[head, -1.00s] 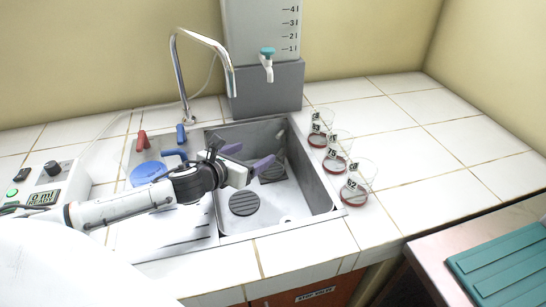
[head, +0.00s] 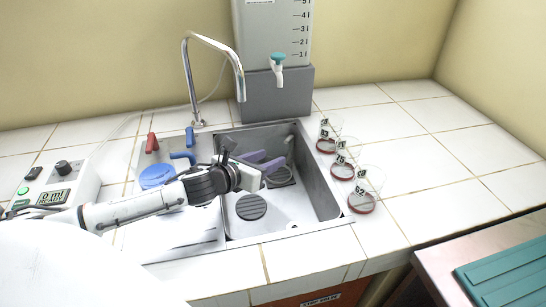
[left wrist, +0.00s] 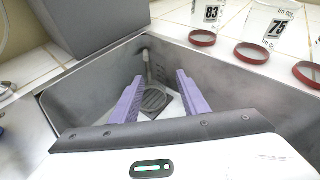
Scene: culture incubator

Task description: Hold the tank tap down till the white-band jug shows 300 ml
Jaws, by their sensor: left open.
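The tank (head: 272,28) with a litre scale stands on a grey block behind the sink. Its tap (head: 278,66) has a teal top and a white spout. My left gripper (head: 262,161) is over the sink basin, below and in front of the tap and apart from it. Its purple fingers are open and empty in the left wrist view (left wrist: 160,82). Three clear jugs with red bands stand right of the sink: a near one (head: 362,202), a middle one (head: 342,172) and a far one (head: 326,145). I see no white-band jug. My right gripper is not in view.
The sink (head: 285,215) has round drains and a tall curved faucet (head: 187,75). A white box (head: 55,188) at left reads 0 ml. Red and blue handles and a blue disc (head: 157,176) lie left of the basin.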

